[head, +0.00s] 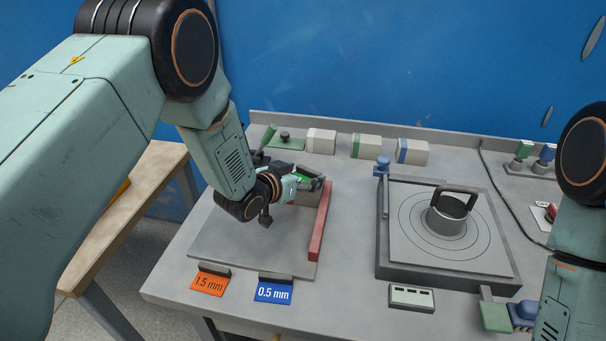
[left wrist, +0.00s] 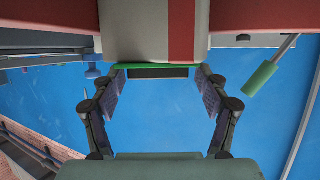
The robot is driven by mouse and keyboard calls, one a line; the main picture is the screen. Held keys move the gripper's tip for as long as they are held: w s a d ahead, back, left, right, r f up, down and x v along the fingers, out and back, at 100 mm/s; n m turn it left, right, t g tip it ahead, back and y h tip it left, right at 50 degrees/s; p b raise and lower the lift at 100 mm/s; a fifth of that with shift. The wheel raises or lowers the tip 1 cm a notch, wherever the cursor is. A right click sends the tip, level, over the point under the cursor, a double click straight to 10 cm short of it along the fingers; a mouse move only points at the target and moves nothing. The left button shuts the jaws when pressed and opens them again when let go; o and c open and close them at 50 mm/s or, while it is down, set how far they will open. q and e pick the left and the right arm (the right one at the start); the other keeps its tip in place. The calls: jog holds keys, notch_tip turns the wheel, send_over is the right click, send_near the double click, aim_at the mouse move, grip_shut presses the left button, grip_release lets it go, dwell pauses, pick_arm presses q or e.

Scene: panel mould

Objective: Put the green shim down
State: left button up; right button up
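My left gripper (head: 308,182) is low over the grey plate (head: 235,235), close to the red bar (head: 320,222). The green shim (head: 304,175) shows as a small green patch between its fingers, mostly hidden by them. In the left wrist view the shim (left wrist: 155,66) is a thin green strip spanning the gap between the fingertips (left wrist: 158,76), with a dark bar along it. My right gripper is not in view.
Orange 1.5 mm (head: 209,284) and blue 0.5 mm (head: 273,292) labels lie at the plate's front. Pale blocks, one with a green stripe (head: 366,146), stand along the back. A square mould with a handled grey weight (head: 446,218) occupies the right. The plate's left part is clear.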

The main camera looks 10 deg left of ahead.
pick_arm(q)
jog(key=shift+o, duration=0.8)
jog(key=shift+d, duration=0.2)
jog(key=shift+a+r, duration=0.1)
jog(key=shift+r, duration=0.15)
jog(key=v, duration=1.2)
